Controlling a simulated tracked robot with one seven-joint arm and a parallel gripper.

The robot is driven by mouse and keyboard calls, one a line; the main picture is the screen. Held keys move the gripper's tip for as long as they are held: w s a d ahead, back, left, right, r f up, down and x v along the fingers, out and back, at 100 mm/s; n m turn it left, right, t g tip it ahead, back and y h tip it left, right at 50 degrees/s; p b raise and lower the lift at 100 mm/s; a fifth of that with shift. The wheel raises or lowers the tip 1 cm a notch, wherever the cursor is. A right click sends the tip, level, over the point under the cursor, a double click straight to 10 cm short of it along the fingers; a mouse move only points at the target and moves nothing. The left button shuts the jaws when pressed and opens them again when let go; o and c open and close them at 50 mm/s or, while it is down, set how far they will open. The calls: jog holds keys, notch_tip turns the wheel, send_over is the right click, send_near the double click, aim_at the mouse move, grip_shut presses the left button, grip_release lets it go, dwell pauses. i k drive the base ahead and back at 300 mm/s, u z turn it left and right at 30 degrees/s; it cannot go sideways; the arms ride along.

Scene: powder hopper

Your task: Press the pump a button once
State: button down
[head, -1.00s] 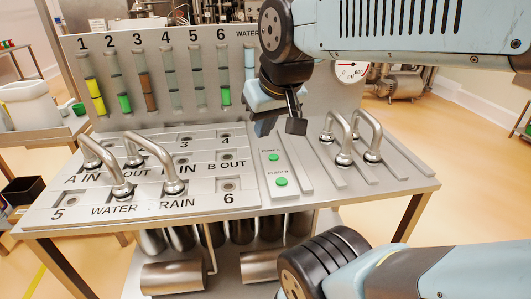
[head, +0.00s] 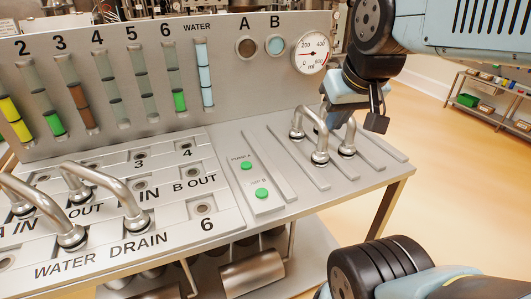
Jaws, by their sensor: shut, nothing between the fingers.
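The pump A button (head: 247,166) is a round green button on a pale strip of the bench top. The pump B button (head: 262,193), also green, sits just in front of it on the same strip. My gripper (head: 376,118) is at the upper right, shut and empty. It appears in the picture to the right of the buttons, near the bent metal pipes on the right of the bench. It is apart from both buttons, and nothing covers them.
Bent metal pipes (head: 320,140) stand on the right of the bench. More pipes (head: 105,190) stand at the left among numbered ports. The back panel (head: 150,120) carries coloured level tubes and a round gauge (head: 310,53). Open floor (head: 460,180) lies to the right.

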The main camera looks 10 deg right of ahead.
aim_at(246, 165)
jog(key=z, duration=0.95)
jog(key=k, duration=1.3)
jog(key=u, duration=1.3)
jog(key=i, duration=1)
jog(key=z, duration=0.05)
